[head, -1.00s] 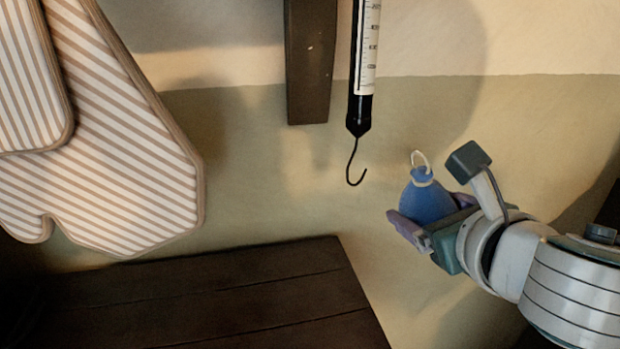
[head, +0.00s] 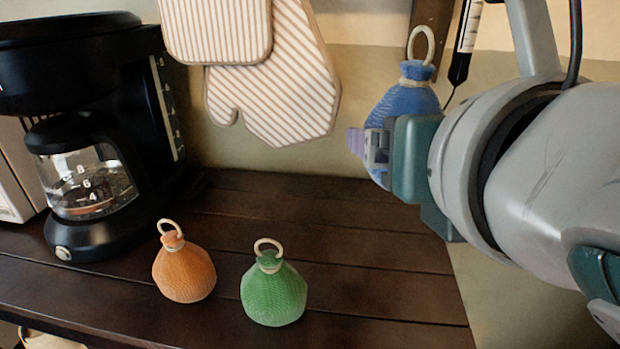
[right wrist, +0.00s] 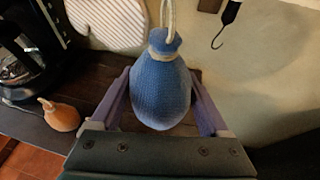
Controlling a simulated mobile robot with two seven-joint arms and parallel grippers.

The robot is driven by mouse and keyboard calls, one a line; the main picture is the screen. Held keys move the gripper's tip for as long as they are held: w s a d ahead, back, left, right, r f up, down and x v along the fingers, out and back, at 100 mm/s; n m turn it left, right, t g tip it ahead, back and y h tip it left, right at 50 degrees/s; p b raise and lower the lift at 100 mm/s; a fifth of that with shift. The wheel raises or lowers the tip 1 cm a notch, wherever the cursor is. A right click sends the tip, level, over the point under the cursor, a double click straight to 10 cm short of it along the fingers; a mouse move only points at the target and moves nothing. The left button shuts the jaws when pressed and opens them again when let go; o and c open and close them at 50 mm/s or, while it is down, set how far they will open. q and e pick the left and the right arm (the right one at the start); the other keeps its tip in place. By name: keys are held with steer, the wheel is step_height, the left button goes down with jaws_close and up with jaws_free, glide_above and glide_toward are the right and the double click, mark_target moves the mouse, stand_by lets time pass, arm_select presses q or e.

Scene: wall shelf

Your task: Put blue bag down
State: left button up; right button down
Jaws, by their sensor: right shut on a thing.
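The blue bag (head: 405,99), with a pale loop on top, is held upright in my right gripper (head: 376,146), above the right end of the dark wooden shelf (head: 400,268). The gripper hides part of the bag in the head view. In the right wrist view the blue bag (right wrist: 161,88) sits between the two purple fingers of my right gripper (right wrist: 161,108), which is shut on it. The bag is clear of the shelf surface. My left gripper is not in view.
An orange bag (head: 184,273) and a green bag (head: 273,294) stand on the shelf. A black coffee maker (head: 95,130) stands at the left. Striped mitts (head: 275,85) hang on the wall. A spring scale (head: 464,45) hangs behind my right arm. The shelf right of the green bag is clear.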

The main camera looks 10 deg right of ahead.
steer(key=b, duration=0.7)
glide_above(370, 305)
step_height(370, 305, down, 16)
steer(key=shift+r, duration=0.25)
step_height(370, 305, down, 4)
steer(key=shift+f+b, duration=0.1)
steer(key=shift+b, duration=1.05)
jaws_free()
